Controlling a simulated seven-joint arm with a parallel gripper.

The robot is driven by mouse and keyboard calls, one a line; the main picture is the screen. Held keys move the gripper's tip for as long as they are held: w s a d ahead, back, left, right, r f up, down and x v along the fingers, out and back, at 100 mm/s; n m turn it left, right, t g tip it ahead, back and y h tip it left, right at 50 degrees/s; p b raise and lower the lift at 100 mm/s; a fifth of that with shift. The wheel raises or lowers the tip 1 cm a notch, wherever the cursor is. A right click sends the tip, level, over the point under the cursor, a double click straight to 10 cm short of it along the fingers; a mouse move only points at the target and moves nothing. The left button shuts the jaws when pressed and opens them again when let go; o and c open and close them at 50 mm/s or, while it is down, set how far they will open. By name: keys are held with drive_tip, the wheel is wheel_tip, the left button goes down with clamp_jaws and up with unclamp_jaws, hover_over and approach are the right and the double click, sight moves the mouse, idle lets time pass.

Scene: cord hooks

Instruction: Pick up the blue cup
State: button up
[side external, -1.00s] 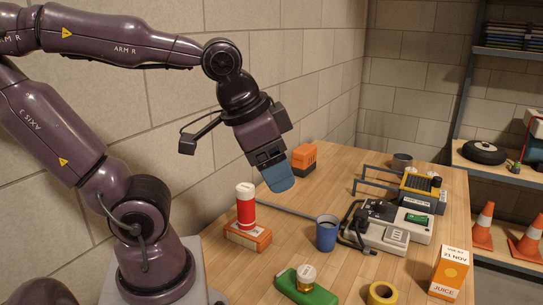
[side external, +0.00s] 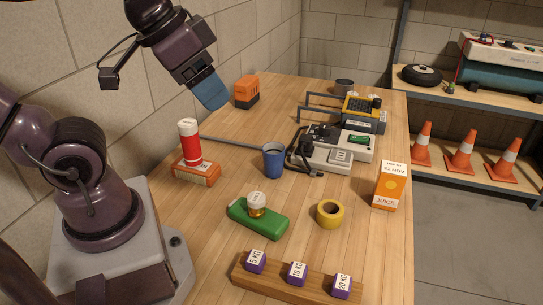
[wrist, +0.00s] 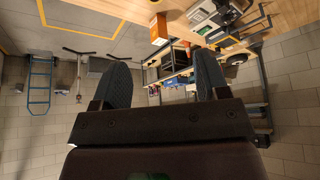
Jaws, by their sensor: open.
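The blue cup (side external: 273,160) stands upright on the wooden table in the side view, left of the grey-white device. Dark contents or a shadowed inside show at its rim. My gripper (side external: 213,97) is in the air, up and to the left of the cup in the picture, well apart from it. The wrist view shows the two fingers of my gripper (wrist: 161,75) spread apart with nothing between them. I cannot make out the cup in the wrist view.
A red bottle (side external: 189,142) on an orange box (side external: 196,173) stands left of the cup. The device (side external: 335,155) with a dark handset sits close at its right. A green case (side external: 257,220), yellow tape roll (side external: 330,213) and juice carton (side external: 390,187) lie around. Bare wood shows between them.

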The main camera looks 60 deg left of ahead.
idle(0.4)
drive_tip(key=o, duration=0.5)
drive_tip(key=w+a+f+m+t, duration=0.1)
drive_tip(key=w+f+m, duration=0.3)
drive_tip(key=w, duration=0.5)
drive_tip(key=m+t+y, duration=0.7)
drive_tip(key=m+y, duration=0.2)
drive_tip(key=m, duration=1)
hover_over(266, 160)
wheel_tip(266, 160, down, 19)
drive_tip(key=f+m+t, duration=0.1)
drive_tip(key=f+m, duration=0.1)
drive_tip(key=m, duration=0.1)
drive_tip(key=s+f+m+t+h, duration=0.1)
drive_tip(key=f+m, duration=0.1)
drive_tip(key=f, duration=0.1)
drive_tip(key=s+f+m+t+h, duration=0.1)
drive_tip(key=f+m, duration=0.2)
drive_tip(key=shift+d+m, duration=0.3)
drive_tip(key=shift+d, duration=0.05)
drive_tip(key=shift+x, duration=2.55)
